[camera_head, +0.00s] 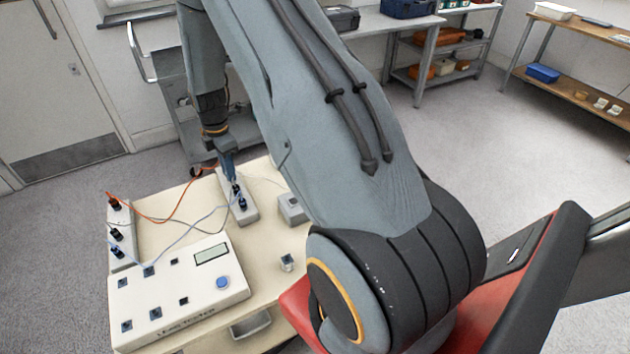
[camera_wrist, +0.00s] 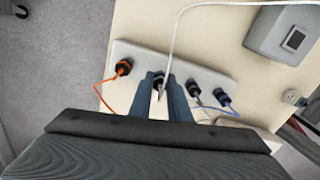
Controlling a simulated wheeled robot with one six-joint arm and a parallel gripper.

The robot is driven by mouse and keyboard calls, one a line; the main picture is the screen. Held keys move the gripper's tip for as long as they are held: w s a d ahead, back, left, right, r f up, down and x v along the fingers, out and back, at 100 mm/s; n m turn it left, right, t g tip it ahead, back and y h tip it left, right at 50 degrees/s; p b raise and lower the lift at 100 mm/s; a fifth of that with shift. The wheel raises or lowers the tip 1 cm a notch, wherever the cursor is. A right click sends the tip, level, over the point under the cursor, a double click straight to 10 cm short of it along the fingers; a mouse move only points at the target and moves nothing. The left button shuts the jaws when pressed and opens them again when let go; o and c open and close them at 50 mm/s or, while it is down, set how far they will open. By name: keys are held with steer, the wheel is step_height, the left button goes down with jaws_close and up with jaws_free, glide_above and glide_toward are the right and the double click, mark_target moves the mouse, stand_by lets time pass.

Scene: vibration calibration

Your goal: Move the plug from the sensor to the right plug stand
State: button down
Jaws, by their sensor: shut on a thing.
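My gripper (camera_wrist: 162,100) is shut on a black plug (camera_wrist: 158,79) with a white cable (camera_wrist: 177,35). The plug is between my fingers at the right plug stand (camera_wrist: 140,54), a pale bar. I cannot tell whether it is fully seated. An orange-cabled plug (camera_wrist: 123,67) stands to its left, and two more plugs (camera_wrist: 193,87) (camera_wrist: 222,97) to its right. In the head view my gripper (camera_head: 229,178) is at the stand's far end (camera_head: 247,214). A grey box (camera_head: 292,208) and a small metal cylinder (camera_head: 287,263) stand apart from the gripper; I cannot tell which is the sensor.
A left plug stand (camera_head: 122,217) with several plugs is at the table's left edge. A white console (camera_head: 178,289) with a screen and blue knob fills the front. Orange and pale cables cross the tabletop (camera_head: 176,200). Shelves stand behind.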

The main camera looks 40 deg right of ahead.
steer(key=shift+f, duration=0.75)
stand_by(1.8)
steer(key=c, duration=1.6)
jaws_free()
steer(key=shift+r, duration=0.15)
steer(key=shift+r+p, duration=1.1)
steer(key=shift+r, duration=1.25)
steer(key=shift+r+b, duration=1.2)
steer(key=shift+r, duration=2.7)
